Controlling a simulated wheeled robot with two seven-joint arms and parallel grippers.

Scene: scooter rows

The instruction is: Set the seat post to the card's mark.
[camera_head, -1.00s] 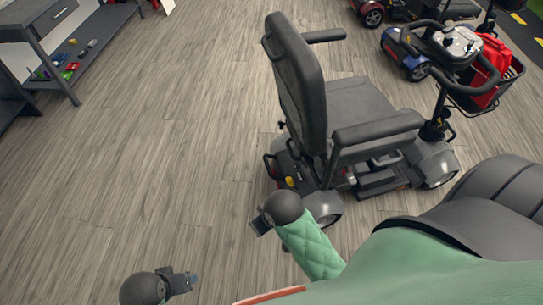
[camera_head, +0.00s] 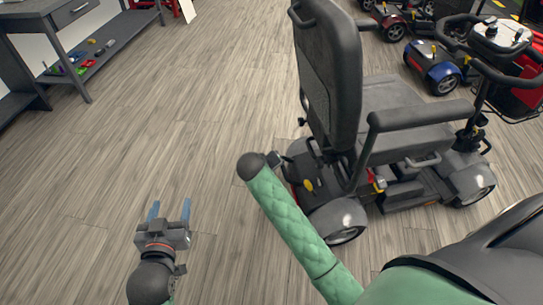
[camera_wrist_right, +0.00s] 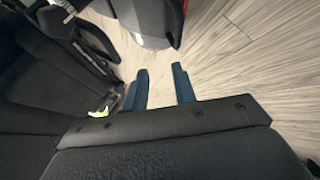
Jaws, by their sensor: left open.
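The scooter (camera_head: 400,150) stands at the right of the head view, its black seat back (camera_head: 330,70) towards me. The seat post is hidden under the seat, and I cannot make out a card or its mark. A yellow knob (camera_head: 308,185) shows low at the scooter's rear. My left gripper (camera_head: 170,210) is open and empty over the bare floor, left of the scooter. My right arm reaches to the scooter's rear; its gripper is mostly hidden behind the forearm in the head view. In the right wrist view the right gripper (camera_wrist_right: 160,78) is open and empty, close to dark scooter parts.
A grey table with a lower shelf (camera_head: 110,40) stands at the upper left, with small coloured items on the shelf. More scooters (camera_head: 440,65) stand at the upper right. The floor (camera_head: 190,110) left of the scooter is clear.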

